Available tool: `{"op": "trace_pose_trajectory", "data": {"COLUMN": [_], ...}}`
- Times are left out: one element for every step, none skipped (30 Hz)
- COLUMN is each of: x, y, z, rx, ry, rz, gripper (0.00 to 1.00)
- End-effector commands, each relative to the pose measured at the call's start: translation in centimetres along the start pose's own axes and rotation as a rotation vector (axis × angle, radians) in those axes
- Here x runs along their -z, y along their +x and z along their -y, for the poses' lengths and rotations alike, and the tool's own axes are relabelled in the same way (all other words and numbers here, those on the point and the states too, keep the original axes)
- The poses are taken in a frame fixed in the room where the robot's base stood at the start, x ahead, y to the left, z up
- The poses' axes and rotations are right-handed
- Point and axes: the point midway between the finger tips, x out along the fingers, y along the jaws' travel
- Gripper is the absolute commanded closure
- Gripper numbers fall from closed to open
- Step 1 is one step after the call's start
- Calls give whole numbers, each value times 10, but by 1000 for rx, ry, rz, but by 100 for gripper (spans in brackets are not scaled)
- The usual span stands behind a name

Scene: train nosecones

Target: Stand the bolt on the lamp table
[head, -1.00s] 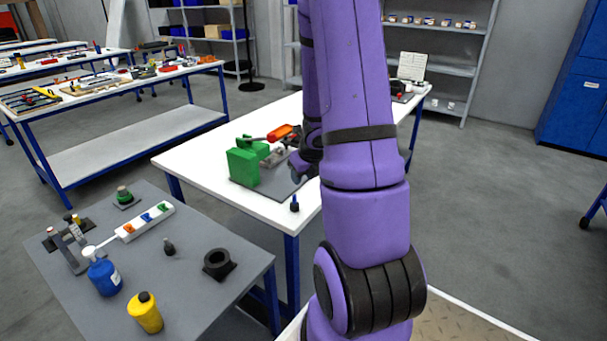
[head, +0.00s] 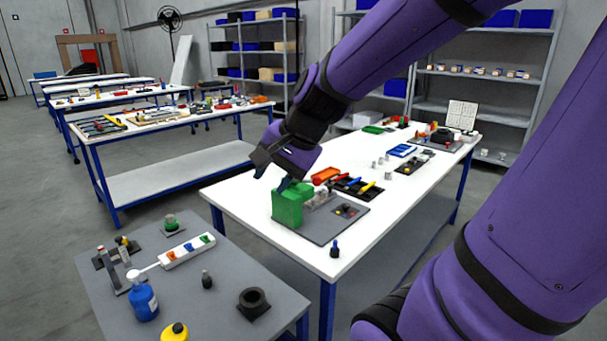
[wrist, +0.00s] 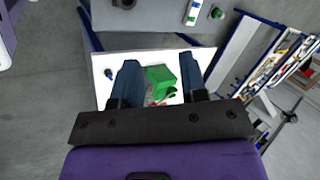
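A small dark upright piece with a blue tip, possibly the bolt (head: 335,248), stands at the near corner of the white table (head: 262,230). It also seems to show at the left in the wrist view (wrist: 109,74). Another small dark upright piece (head: 206,280) stands on the low grey table (head: 240,325). I cannot tell for sure which is the bolt or which table is the lamp table. My gripper (head: 271,173) is open and empty, above the green block's left side. In the wrist view its two fingers (wrist: 158,60) are wide apart.
A green block (head: 290,204) and a grey plate with fittings (head: 335,225) lie near the white table's front. The grey table holds a blue bottle (head: 142,299), a yellow bottle (head: 174,332), a white strip (head: 187,252) and a black ring (head: 254,302).

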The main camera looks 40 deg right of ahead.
Motion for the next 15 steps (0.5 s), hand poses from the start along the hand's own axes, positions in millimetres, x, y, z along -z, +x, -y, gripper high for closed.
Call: {"op": "trace_pose_trajectory", "data": {"x": [-16,-24,-34,-42,-48,-55,-60,-64,-68,-71,-74,-76,-77,-78,-79], "y": [-12,-19,-28,-34,-40,-48,-54,-59,-65,-69,-73,-77,-80,-82,-84], "z": [0,-2,-5,-7,-10,-15,-18,-22,-26,-29,-32,-35,-37,-39,-41], "rx": [-11,-23,-42,-56,-70,-91,-106,-121,-141,-155,-169,-184,-195,-203,-213], "ry": [-140,-226,-338,-421,-500,-600,-669,-734,-811,-862,-908,-959,-991,-1016,-1044], "rz": [-4,-7,-12,-17,-22,-31,-39,-46,-57,-63,-70,-79,-83,-88,-93], "gripper": [60,60,60,60,60,60,60,60,60,60,60,60,60,60,60]}}
